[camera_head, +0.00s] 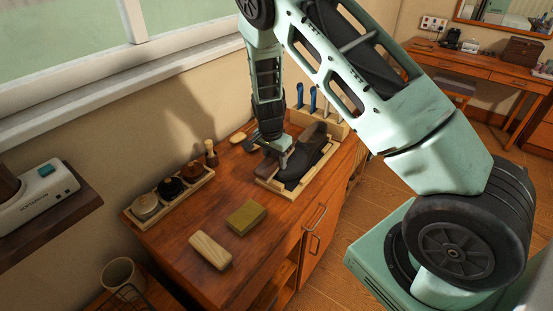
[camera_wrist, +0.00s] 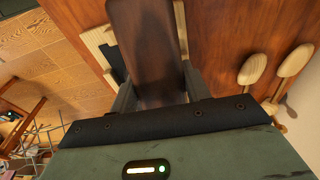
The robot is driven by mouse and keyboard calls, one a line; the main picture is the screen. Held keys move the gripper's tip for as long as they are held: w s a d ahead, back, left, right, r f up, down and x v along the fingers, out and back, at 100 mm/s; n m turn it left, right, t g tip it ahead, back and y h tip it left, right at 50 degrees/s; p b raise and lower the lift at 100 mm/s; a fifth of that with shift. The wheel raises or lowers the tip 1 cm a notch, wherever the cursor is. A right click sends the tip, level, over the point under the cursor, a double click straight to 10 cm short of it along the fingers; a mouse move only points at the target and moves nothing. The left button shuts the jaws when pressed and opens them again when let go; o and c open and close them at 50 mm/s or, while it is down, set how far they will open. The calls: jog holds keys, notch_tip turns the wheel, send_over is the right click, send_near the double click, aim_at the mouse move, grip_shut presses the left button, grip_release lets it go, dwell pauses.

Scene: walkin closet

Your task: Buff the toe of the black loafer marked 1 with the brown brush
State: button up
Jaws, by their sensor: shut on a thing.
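The black loafer (camera_head: 306,152) rests in a pale wooden cradle (camera_head: 268,183) at the back of the bench, its toe pointing toward the front left. No number can be read on it. My gripper (camera_head: 272,146) is just left of the toe, pointing down, and is shut on the brown brush (camera_head: 268,168). The brush is close to the toe; whether they touch cannot be told. In the wrist view the brush's brown wooden back (camera_wrist: 148,45) fills the space between my fingers (camera_wrist: 157,90) and hides most of the shoe. The cradle's pale edge (camera_wrist: 95,40) shows beside it.
A tray of polish tins (camera_head: 170,192) and a small upright brush (camera_head: 211,153) stand on the left. An olive block (camera_head: 246,216) and a pale wooden brush (camera_head: 210,250) lie in front. A rack with blue-handled tools (camera_head: 313,98) stands behind. The bench's middle is clear.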

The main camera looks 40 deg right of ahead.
jog(key=shift+r, duration=0.1)
jog(key=r+p, duration=0.2)
jog(key=a+r+p, duration=0.1)
jog(key=r, duration=0.1)
jog(key=r+p, duration=0.2)
jog(key=shift+s+a+r+p, duration=0.3)
jog(key=shift+s+a+r, duration=0.05)
jog(key=shift+a, duration=0.05)
jog(key=shift+f, duration=0.2)
jog(key=shift+s+d+f+b, duration=0.2)
jog(key=shift+s+f+b, duration=0.25)
jog(key=shift+f+b, duration=0.15)
jog(key=shift+s+d+f+b, duration=0.15)
jog(key=shift+s+f+b, duration=0.15)
jog(key=shift+s+f, duration=0.15)
dwell(0.3)
jog(key=shift+w+d+f+b, duration=0.1)
jog(key=shift+d+f+b, duration=0.2)
jog(key=shift+f+b, duration=0.55)
jog(key=shift+w+d+f+b, duration=0.1)
jog(key=shift+d+f+b, duration=0.15)
jog(key=shift+f+b, duration=0.6)
jog(key=shift+d+f, duration=0.15)
jog(key=shift+f, duration=0.55)
